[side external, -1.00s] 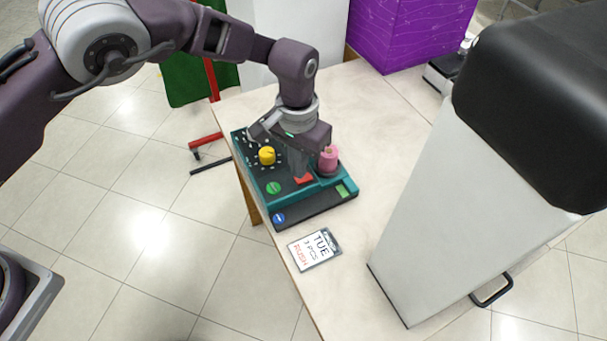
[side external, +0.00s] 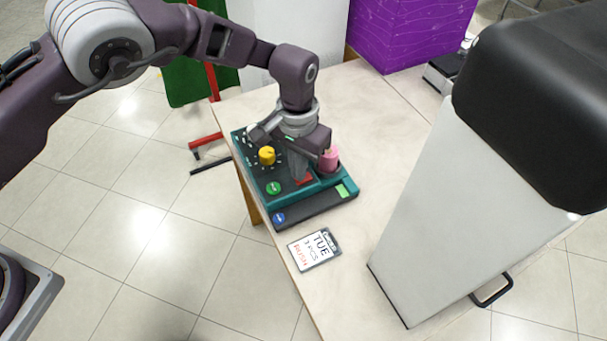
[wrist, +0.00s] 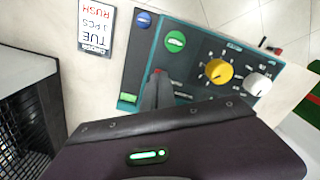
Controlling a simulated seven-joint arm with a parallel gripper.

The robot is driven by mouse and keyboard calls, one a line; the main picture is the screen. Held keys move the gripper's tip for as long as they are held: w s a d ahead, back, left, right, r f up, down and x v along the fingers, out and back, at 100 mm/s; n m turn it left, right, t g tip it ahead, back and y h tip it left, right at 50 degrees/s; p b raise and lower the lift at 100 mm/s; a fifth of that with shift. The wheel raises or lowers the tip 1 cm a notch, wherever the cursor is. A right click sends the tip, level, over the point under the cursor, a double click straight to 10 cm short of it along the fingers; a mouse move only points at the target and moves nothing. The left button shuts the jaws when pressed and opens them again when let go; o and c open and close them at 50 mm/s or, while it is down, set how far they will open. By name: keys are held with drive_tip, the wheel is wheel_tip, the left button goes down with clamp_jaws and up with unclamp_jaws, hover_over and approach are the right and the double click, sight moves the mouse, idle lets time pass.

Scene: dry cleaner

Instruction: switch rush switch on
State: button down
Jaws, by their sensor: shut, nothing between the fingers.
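The teal and black control panel (side external: 318,200) lies on the table. A red switch (side external: 304,181), likely the rush switch, sits in its front part and is mostly covered by my fingers. My gripper (side external: 299,176) points down over it, fingers shut and empty, tips at or very near the red piece; contact cannot be told. In the wrist view only a sliver of red (wrist: 157,71) shows at the fingertips (wrist: 154,78). The switch's position is hidden. A lit green window (side external: 342,190) is at the panel's front right corner; it also shows in the wrist view (wrist: 128,98).
A TUE/RUSH card (side external: 315,249) lies in front. A tall grey and black machine (side external: 440,190) stands right.

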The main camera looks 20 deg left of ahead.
drive_tip(key=shift+f, duration=0.5)
drive_tip(key=shift+r, duration=3.5)
drive_tip(key=s+a+r+n+t+h, duration=0.1)
drive_tip(key=s+a+r, duration=0.3)
drive_tip(key=a+r, duration=0.55)
drive_tip(key=s+a+r+n+t+h, duration=0.1)
drive_tip(key=s+a+r, duration=0.2)
drive_tip(key=a+r, duration=0.65)
drive_tip(key=s+a+r+t+y, duration=0.1)
drive_tip(key=s+a, duration=0.2)
drive_tip(key=s, duration=0.7)
drive_tip(key=s+a+r+n+t+y, duration=0.1)
drive_tip(key=s+a, duration=0.3)
drive_tip(key=s, duration=0.6)
drive_tip(key=shift+s+a+r+t, duration=0.2)
drive_tip(key=shift+s+r+t, duration=0.25)
drive_tip(key=shift+t, duration=0.35)
